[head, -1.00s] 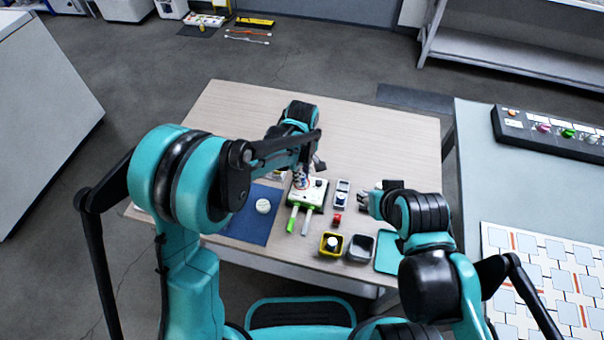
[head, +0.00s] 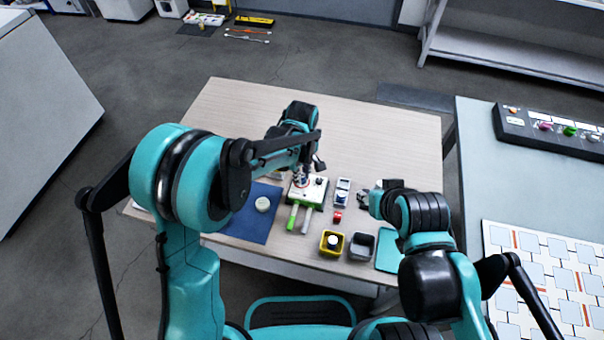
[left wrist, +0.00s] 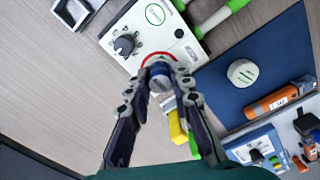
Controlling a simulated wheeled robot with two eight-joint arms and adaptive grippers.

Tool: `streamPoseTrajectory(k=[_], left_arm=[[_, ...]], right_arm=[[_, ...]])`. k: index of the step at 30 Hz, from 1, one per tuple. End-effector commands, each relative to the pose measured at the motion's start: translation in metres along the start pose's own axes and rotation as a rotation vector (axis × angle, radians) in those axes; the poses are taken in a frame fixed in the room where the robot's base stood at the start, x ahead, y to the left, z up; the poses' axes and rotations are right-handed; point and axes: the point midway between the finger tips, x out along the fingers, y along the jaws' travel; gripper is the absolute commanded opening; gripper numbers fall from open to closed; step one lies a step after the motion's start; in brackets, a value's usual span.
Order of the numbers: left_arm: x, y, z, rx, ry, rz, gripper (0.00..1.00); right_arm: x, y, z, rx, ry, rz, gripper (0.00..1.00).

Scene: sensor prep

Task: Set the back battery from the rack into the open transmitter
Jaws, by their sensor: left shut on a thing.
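My left gripper (left wrist: 158,85) is shut on a small blue-and-silver cylinder (left wrist: 160,82), seen end-on in the left wrist view; I cannot tell if it is a battery. It is at the edge of a white box (left wrist: 180,45) with a dark knob, by a red ring partly hidden by the fingers. In the head view the left gripper (head: 302,178) is over the same box (head: 318,190). A white round piece (left wrist: 242,72) lies on the blue mat (left wrist: 225,95). I cannot surely pick out the rack or the open transmitter. My right gripper (head: 364,199) is right of the box, its jaws unclear.
Green and grey handles (head: 292,217) lie in front of the box. A small meter (head: 342,192), a red piece (head: 337,217), a yellow bin (head: 331,243), a grey bin (head: 361,246) and a teal tray (head: 388,252) stand nearby. The table's back (head: 240,105) is clear.

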Motion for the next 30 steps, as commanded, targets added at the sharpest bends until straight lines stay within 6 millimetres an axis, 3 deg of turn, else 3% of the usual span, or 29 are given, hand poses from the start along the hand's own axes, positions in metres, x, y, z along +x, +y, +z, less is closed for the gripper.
streamPoseTrajectory(k=[6, 7, 9, 16, 18, 30], left_arm=[[-0.0004, 0.0, 0.0, 0.0, 0.0, 0.0, 0.0], [-0.0004, 0.0, 0.0, 0.0, 0.0, 0.0, 0.26], [-0.0004, 0.0, 0.0, 0.0, 0.0, 0.0, 0.45], [-0.0004, 0.0, 0.0, 0.0, 0.0, 0.0, 0.45], [-0.0004, 0.0, 0.0, 0.0, 0.0, 0.0, 0.56], [-0.0017, 0.0, 0.0, 0.0, 0.0, 0.0, 0.56]], right_arm=[[-0.0003, 0.0, -0.0003, 0.0, 0.0, 0.0, 0.4], [-0.0003, 0.0, -0.0003, 0.0, 0.0, 0.0, 0.4], [-0.0003, 0.0, -0.0002, 0.0, 0.0, 0.0, 0.4], [-0.0003, 0.0, -0.0002, 0.0, 0.0, 0.0, 0.4], [-0.0003, 0.0, -0.0002, 0.0, 0.0, 0.0, 0.4], [-0.001, 0.0, -0.0008, 0.0, 0.0, 0.0, 0.4]])
